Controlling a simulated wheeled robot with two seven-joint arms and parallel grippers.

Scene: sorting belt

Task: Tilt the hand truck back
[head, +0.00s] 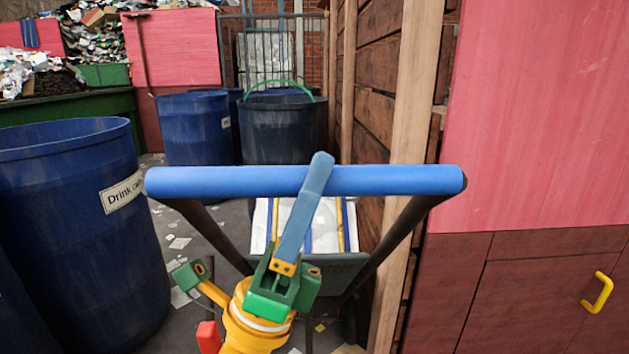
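The hand truck's blue handle bar (240,181) runs level across the middle of the head view. Its dark side rails (393,243) slope down and inward from the bar's ends. A white load with blue and yellow stripes (262,222) shows low between the rails. My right gripper (318,165) comes up from the bottom. One grey-blue finger crosses in front of the bar near its middle, its tip just above it. Any second finger is hidden, so I cannot tell whether the grip is closed on the bar. My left gripper is out of view.
A blue barrel labelled "Drink ca..." (75,240) stands close on the left. More barrels (195,128) (277,130) stand ahead. A wooden plank wall (375,110) and a red cabinet (540,120) with a yellow handle (598,292) border the right. Litter lies on the floor.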

